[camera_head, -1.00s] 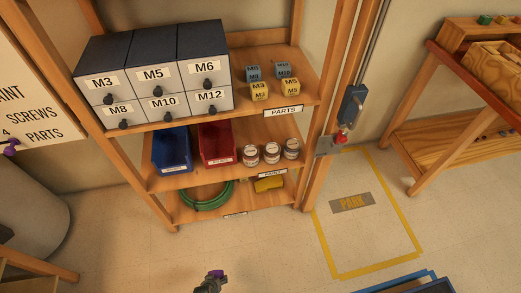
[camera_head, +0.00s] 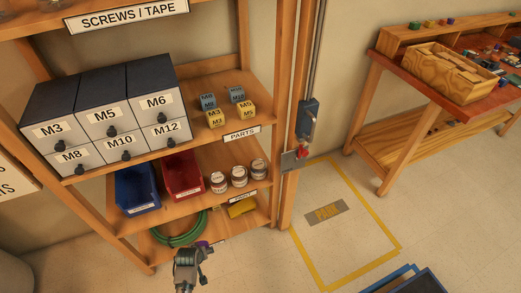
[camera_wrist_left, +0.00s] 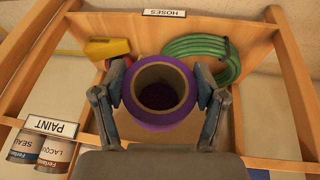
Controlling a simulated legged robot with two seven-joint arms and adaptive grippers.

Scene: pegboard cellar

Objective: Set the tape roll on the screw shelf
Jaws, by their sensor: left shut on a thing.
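The purple tape roll (camera_wrist_left: 160,95) is gripped between the two fingers of my left gripper (camera_wrist_left: 161,84) in the left wrist view, its round opening facing the camera. In the head view only a small purple part of the roll (camera_head: 203,244) shows at my left gripper (camera_head: 196,250), low in front of the rack's bottom shelf. The screw shelf (camera_head: 52,21) is the top board at the upper left, with a sign (camera_head: 128,13) reading SCREWS / TAPE. Its top surface is mostly cut off by the frame. My right gripper is not in view.
Below are grey labelled drawers (camera_head: 105,115) and small blocks on the parts shelf (camera_head: 205,138). Lower are a blue bin (camera_head: 137,190), a red bin (camera_head: 183,177) and paint cans (camera_head: 239,177). A green hose (camera_head: 180,230) lies at the bottom. A workbench (camera_head: 450,90) stands right; floor between is open.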

